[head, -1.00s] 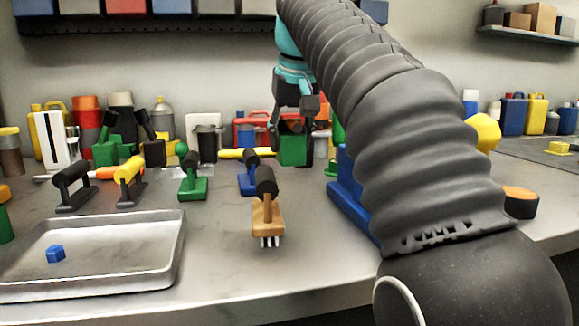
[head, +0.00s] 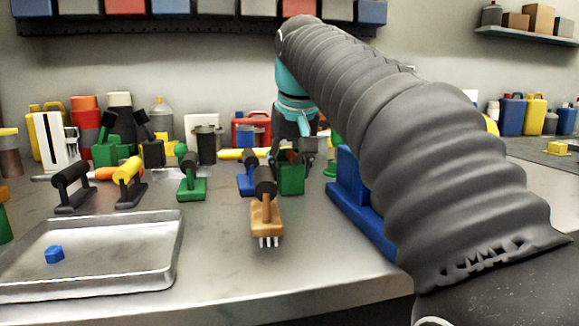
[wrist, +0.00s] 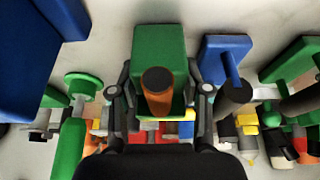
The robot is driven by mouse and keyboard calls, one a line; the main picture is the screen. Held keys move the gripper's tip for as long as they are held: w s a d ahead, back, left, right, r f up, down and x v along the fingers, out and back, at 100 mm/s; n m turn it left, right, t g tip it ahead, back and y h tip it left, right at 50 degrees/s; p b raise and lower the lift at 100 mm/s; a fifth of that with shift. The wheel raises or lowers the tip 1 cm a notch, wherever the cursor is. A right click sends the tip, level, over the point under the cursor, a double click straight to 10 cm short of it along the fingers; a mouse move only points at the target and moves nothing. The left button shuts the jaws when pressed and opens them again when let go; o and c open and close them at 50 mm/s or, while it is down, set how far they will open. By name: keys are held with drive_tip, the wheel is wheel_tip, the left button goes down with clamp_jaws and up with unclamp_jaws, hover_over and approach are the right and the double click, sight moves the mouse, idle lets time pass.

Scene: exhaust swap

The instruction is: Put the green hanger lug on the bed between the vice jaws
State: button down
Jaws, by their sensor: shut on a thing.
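The green hanger lug (head: 291,179) is a green block with a brown-orange, dark-topped peg. In the wrist view the lug (wrist: 160,50) sits between the fingers of my gripper (wrist: 160,100), which is shut on it. I cannot tell whether the lug touches the bench. A blue stepped body (head: 362,215), which looks like the vice, stands to the right of the lug, partly hidden by my arm. Blue surfaces (wrist: 22,50) fill the wrist view's upper left. The bed between the jaws is not clearly visible.
A brush with a wooden base (head: 267,218) and a small blue stand (head: 247,182) are close left of the lug. A metal tray (head: 120,283) holds a blue nut (head: 54,254). Tools and bottles crowd the back. The bench front, right of the tray, is clear.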

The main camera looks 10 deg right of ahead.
drive_tip(key=c, duration=0.9)
unclamp_jaws()
drive_tip(key=shift+f, duration=0.1)
drive_tip(key=o, duration=0.4)
drive_tip(key=shift+c, duration=0.2)
